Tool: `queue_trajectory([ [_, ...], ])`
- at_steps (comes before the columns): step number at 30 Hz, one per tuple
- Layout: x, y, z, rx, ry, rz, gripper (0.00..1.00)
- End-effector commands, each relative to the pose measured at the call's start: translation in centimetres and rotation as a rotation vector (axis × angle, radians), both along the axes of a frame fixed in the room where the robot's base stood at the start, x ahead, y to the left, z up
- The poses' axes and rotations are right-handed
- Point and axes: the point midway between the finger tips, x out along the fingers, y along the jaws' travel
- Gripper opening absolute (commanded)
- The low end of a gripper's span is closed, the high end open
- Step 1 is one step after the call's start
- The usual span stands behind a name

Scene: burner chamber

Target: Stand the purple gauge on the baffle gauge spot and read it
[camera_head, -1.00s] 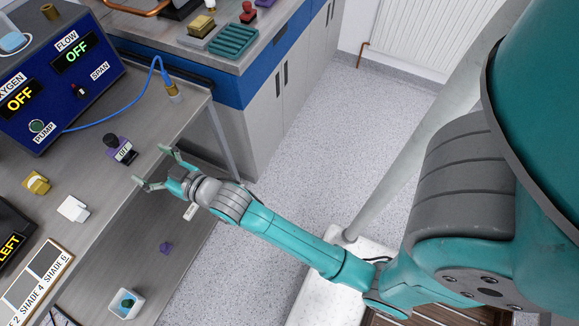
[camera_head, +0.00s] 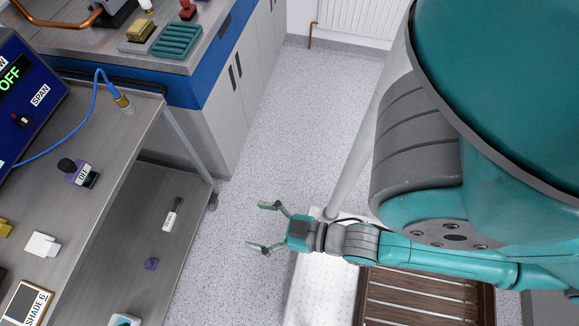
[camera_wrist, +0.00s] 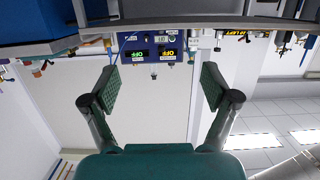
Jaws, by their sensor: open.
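A purple gauge-like block (camera_head: 80,172) with a white display and a black knob stands on the grey bench top, at the left of the head view. A smaller purple piece (camera_head: 151,264) lies on the lower shelf; I cannot tell what it is. My gripper (camera_head: 262,226) is open and empty above the floor, well to the right of the bench and apart from both purple things. Its two spread fingers also show in the wrist view (camera_wrist: 160,88), with nothing between them. I cannot make out a marked baffle gauge spot.
A blue control box (camera_head: 30,95) stands on the bench, with a blue cable to a brass-ended probe (camera_head: 122,101). A white block (camera_head: 42,244) and shade plate (camera_head: 25,304) are nearby. A blue cabinet (camera_head: 205,95) stands behind. The speckled floor between is clear.

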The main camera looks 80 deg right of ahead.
Motion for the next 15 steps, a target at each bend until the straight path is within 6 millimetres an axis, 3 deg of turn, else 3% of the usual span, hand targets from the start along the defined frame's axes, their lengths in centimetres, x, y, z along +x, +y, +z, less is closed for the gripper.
queue_trajectory([
  [1,-1.8,0.0,0.4,0.000,0.018,0.000,0.86],
  [6,-5.7,0.0,2.1,0.000,0.047,0.000,0.86],
  [15,-7.9,0.0,3.4,0.000,0.063,0.000,0.92],
])
